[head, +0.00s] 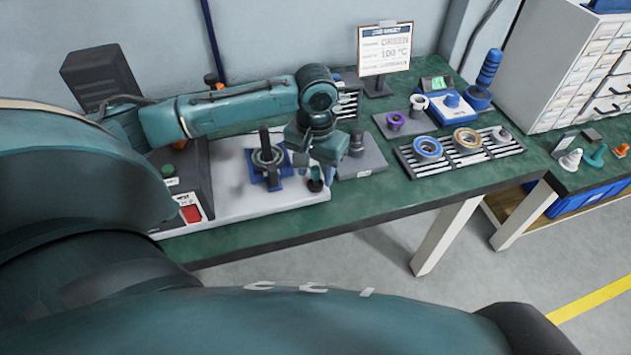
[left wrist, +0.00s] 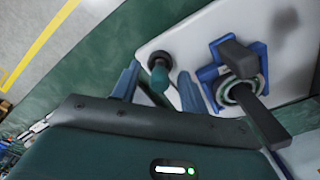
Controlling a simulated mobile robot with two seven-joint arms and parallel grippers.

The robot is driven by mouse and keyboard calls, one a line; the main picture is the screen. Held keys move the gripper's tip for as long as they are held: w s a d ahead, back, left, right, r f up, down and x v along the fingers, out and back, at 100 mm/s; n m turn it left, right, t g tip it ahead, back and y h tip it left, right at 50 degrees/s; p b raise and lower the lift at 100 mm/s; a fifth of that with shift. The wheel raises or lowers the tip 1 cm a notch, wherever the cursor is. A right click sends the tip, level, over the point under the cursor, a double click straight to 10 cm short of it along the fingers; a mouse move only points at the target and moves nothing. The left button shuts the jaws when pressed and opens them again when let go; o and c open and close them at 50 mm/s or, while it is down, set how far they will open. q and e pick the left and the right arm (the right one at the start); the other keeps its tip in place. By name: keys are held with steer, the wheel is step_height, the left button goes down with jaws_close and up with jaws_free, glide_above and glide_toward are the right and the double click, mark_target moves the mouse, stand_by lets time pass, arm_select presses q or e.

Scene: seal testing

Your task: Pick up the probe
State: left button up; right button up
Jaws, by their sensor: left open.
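The probe, a short upright piece with a dark teal body and a round dark end, stands on the white base plate (head: 230,205). It shows in the left wrist view (left wrist: 159,72) and, partly hidden by the fingers, in the head view (head: 315,185). My left gripper (head: 316,174) is open above the plate's front right corner, pointing down. In the left wrist view its two blue-grey fingers (left wrist: 156,86) lie on either side of the probe. I see no clear contact, and how far down the fingers reach is hard to tell. My right gripper is out of view.
A blue fixture (left wrist: 207,75) with a ring and dark clamp bar stands close beside the probe. A grey block (head: 362,162) is just right of the gripper. Farther right are a slatted rack (head: 430,170) with rings and a sign (head: 384,50). The green table's front strip (head: 300,228) is clear.

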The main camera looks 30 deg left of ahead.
mark_target(316, 167)
arm_select(q)
steer(key=shift+f, duration=0.3)
steer(key=shift+c, duration=0.4)
jaws_close()
steer(key=shift+r, duration=0.1)
step_height(316, 167, up, 10)
steer(key=shift+p, duration=0.35)
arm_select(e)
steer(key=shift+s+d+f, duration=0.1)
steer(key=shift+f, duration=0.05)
